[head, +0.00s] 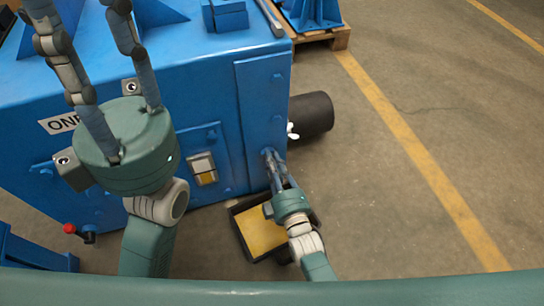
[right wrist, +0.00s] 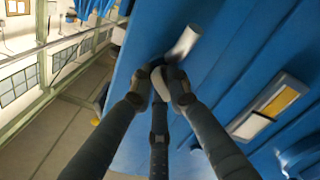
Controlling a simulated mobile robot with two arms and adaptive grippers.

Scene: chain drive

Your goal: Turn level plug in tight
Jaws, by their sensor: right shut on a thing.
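My right gripper (head: 272,160) reaches to the lower right part of the blue housing's front (head: 262,100), with its fingertips close to the wall. In the right wrist view its fingers (right wrist: 160,85) are shut around a small light grey piece (right wrist: 160,80), which looks like the level plug. The fingers hide most of it, and how deep it sits cannot be told. In the head view the plug is hidden behind the fingers. My left gripper (head: 78,8) is open and empty above the housing's top, its fingers spread wide.
A shallow dark tray with a yellow inside (head: 262,232) lies on the floor below my right gripper. A black cylinder (head: 312,115) and a small white part (head: 291,131) stick out beside the housing. A gauge window (head: 202,168) is on the front. The floor at right is clear.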

